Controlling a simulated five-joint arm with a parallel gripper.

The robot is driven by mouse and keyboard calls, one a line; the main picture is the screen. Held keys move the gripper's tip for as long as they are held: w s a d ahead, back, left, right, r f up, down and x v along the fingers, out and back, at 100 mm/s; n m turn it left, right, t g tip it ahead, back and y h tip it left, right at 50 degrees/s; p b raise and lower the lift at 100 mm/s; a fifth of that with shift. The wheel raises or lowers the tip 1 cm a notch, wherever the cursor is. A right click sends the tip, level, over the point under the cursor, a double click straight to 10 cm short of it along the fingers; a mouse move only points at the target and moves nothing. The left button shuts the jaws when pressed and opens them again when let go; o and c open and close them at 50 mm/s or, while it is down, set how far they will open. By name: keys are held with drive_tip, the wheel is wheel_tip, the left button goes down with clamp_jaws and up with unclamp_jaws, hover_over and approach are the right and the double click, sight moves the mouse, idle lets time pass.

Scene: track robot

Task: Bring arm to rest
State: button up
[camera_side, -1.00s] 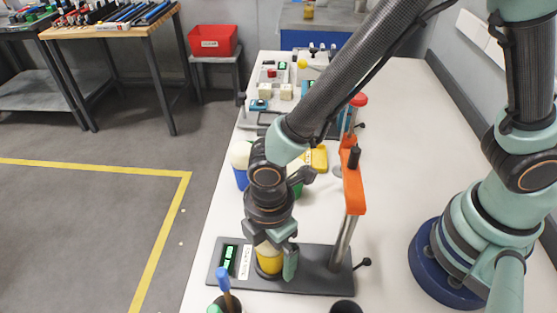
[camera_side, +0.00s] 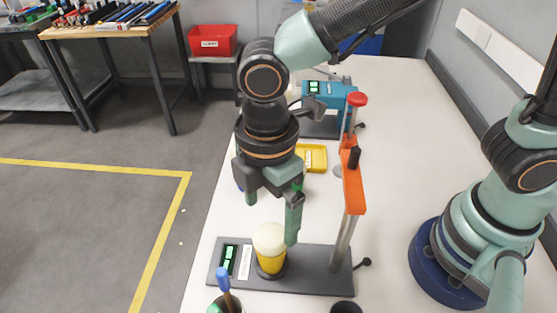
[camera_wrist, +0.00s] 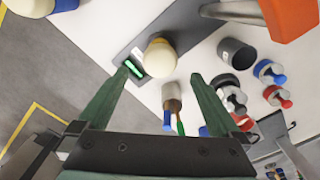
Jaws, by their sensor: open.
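My gripper (camera_side: 273,215) is open and empty, pointing down above and just beside a yellow cup-like piece with a cream domed top (camera_side: 269,248). That piece stands upright on a dark base plate (camera_side: 313,257) with a green display. In the wrist view my gripper (camera_wrist: 155,88) shows two spread green fingers. The cream top (camera_wrist: 160,57) lies beyond the fingertips, between them in the picture, with nothing held.
An orange arm on a metal post (camera_side: 353,185) rises from the plate, close to the right of my gripper. A cup with a blue-handled tool (camera_side: 226,295) stands in front. A yellow tray (camera_side: 312,157) lies behind.

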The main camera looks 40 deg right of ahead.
drive_tip(key=shift+r, duration=0.25)
drive_tip(key=shift+d, duration=0.1)
drive_tip(key=w+d+r+m+t, duration=0.1)
drive_tip(key=d+r+m+t, duration=0.1)
drive_tip(key=d+m, duration=0.4)
drive_tip(key=w+d+r+m+t, duration=0.1)
drive_tip(key=d+r+m, duration=0.3)
drive_tip(key=d, duration=0.7)
drive_tip(key=w+d+r+m+t, duration=0.2)
drive_tip(key=w+d+r+m, duration=0.1)
drive_tip(key=d+m, duration=0.5)
drive_tip(key=shift+d+r+t, duration=0.3)
drive_tip(key=shift+d+r, duration=0.1)
drive_tip(key=shift+d, duration=0.15)
